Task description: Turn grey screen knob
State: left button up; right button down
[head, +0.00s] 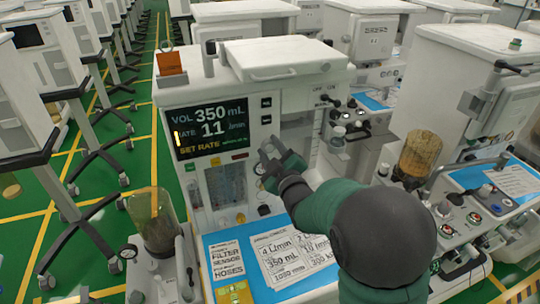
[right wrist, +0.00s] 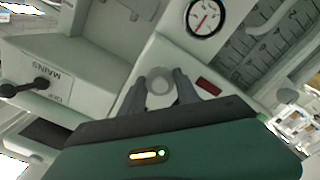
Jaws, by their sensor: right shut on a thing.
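The grey screen knob (right wrist: 158,82) is a round, light grey disc on the pale front panel of the cart, seen between my fingers in the right wrist view. My right gripper (right wrist: 160,88) is shut on it, with one dark finger on each side. In the head view the right gripper (head: 268,157) reaches the panel just right of and below the black screen (head: 211,128), and it largely hides the knob there. The screen reads VOL 350 mL, RATE 11 /min and SET RATE. My left gripper is not in view.
A blue work surface (head: 222,246) with printed sheets (head: 283,258) lies below the panel. A round gauge (right wrist: 206,17) is near the knob. More carts stand close around.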

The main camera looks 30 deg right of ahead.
jog(key=n+b, duration=0.1)
jog(key=n, duration=0.1)
jog(key=f+n+b, duration=0.1)
jog(key=n, duration=0.1)
jog(key=shift+a+n, duration=0.15)
jog(key=shift+n, duration=0.15)
jog(key=shift+r, duration=0.1)
dwell(0.4)
jog(key=c, duration=1.2)
grip_release()
jog(key=shift+c, duration=0.2)
jog(key=shift+o, duration=1.2)
jog(key=shift+s, duration=0.1)
jog(key=shift+o, duration=0.5)
jog(key=shift+a+r, duration=0.15)
jog(key=shift+r, duration=0.15)
